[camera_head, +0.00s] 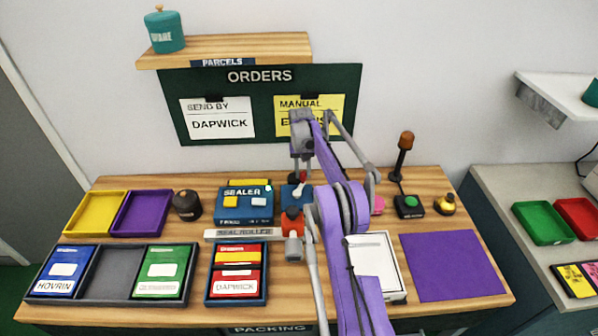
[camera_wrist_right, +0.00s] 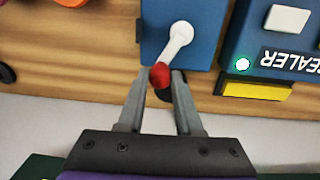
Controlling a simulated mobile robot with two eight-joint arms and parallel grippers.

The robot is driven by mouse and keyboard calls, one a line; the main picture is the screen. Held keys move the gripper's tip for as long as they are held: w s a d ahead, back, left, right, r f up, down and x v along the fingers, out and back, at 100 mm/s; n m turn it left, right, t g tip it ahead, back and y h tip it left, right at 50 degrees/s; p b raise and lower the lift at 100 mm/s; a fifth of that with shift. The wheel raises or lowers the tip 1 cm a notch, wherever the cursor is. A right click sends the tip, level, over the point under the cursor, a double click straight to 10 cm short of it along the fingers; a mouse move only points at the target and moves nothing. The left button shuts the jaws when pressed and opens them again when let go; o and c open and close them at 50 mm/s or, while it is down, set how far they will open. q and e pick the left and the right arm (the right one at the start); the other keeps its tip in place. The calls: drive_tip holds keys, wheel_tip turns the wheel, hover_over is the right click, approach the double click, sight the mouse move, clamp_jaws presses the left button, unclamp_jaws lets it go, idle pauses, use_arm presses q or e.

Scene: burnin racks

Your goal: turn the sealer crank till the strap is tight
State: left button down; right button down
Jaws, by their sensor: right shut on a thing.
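The blue sealer (camera_head: 232,213) stands at the back middle of the table, with a pale round light at its right side. The light looks pale green in the right wrist view, where the sealer (camera_wrist_right: 238,40) is cut by the edge. Beside it is a blue crank base (camera_wrist_right: 155,35) with a white crank arm (camera_wrist_right: 180,36) ending in a red knob (camera_wrist_right: 160,75). My right gripper (camera_wrist_right: 162,78) is shut on the red knob from above; in the head view the right gripper (camera_head: 301,172) points down at the crank. I cannot make out the strap. My left gripper is not in view.
A dark tray (camera_head: 107,284) with cards is at left. A white framed panel (camera_head: 372,255) and a purple mat (camera_head: 455,266) are right of my arm.

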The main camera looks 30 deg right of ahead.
drive_tip(key=m, duration=0.1)
drive_tip(key=s+m, duration=0.1)
drive_tip(key=shift+s+d+m, duration=0.15)
drive_tip(key=shift+d+m, duration=0.15)
drive_tip(key=shift+m, duration=0.1)
drive_tip(key=s+m, duration=0.1)
drive_tip(key=m, duration=0.1)
drive_tip(key=shift+s+d+m+b, duration=0.1)
drive_tip(key=shift+s+m+b, duration=0.05)
drive_tip(key=shift+m+b, duration=0.25)
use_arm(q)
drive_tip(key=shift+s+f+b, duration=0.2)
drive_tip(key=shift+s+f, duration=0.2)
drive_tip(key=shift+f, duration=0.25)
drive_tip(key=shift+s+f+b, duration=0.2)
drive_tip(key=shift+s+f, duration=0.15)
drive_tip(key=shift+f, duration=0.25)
use_arm(e)
drive_tip(key=shift+s+a+m, duration=0.15)
drive_tip(key=shift+s+m, duration=0.4)
drive_tip(key=shift+m, duration=0.7)
drive_tip(key=shift+s+a+m, duration=0.1)
drive_tip(key=shift+s+m, duration=0.4)
drive_tip(key=shift+m, duration=0.75)
drive_tip(key=c, duration=0.6)
unclamp_jaws()
drive_tip(key=shift+r, duration=0.1)
